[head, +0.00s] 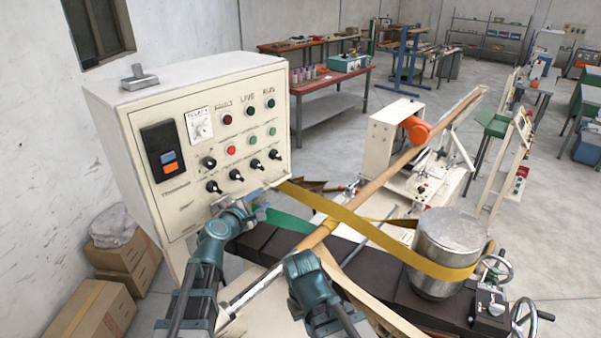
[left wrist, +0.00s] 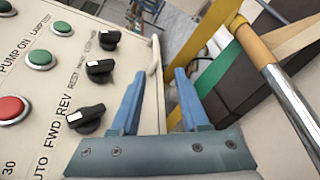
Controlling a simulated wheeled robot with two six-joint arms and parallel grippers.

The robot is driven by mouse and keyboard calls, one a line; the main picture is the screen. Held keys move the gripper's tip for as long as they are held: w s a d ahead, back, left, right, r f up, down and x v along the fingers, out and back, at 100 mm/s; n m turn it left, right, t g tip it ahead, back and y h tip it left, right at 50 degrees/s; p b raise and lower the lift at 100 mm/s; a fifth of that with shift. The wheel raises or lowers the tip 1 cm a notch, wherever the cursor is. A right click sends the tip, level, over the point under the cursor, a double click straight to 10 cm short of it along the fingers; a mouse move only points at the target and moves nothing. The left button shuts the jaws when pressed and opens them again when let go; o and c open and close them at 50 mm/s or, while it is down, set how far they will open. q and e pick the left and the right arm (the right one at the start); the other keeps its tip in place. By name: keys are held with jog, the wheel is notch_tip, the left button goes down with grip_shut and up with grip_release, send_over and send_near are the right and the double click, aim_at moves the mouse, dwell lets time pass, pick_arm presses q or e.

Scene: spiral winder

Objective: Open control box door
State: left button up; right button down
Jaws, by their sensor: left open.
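The control box (head: 185,80) is a cream cabinet at the left of the head view. My left gripper (head: 248,203) is at the door's lower right corner. In the left wrist view its blue fingers (left wrist: 159,76) are apart, with the panel's edge near them; contact cannot be told. My right arm's end (head: 304,268) is lower centre, its fingers indistinct.
A wooden pole (head: 375,183), a yellow belt (head: 350,224) and a metal drum (head: 448,240) lie right of the box. A dark beam (head: 385,280) runs beneath. Cardboard boxes (head: 122,262) stand lower left.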

aim_at(279, 183)
pick_arm(q)
jog(key=b+x, duration=0.1)
jog(key=x, duration=0.3)
jog(key=b+x, duration=0.1)
jog(key=x, duration=0.4)
jog(key=b+x, duration=0.1)
jog(key=x, duration=0.4)
jog(key=shift+w+r, duration=0.15)
jog(key=shift+r, duration=0.25)
grip_shut()
dwell(1.0)
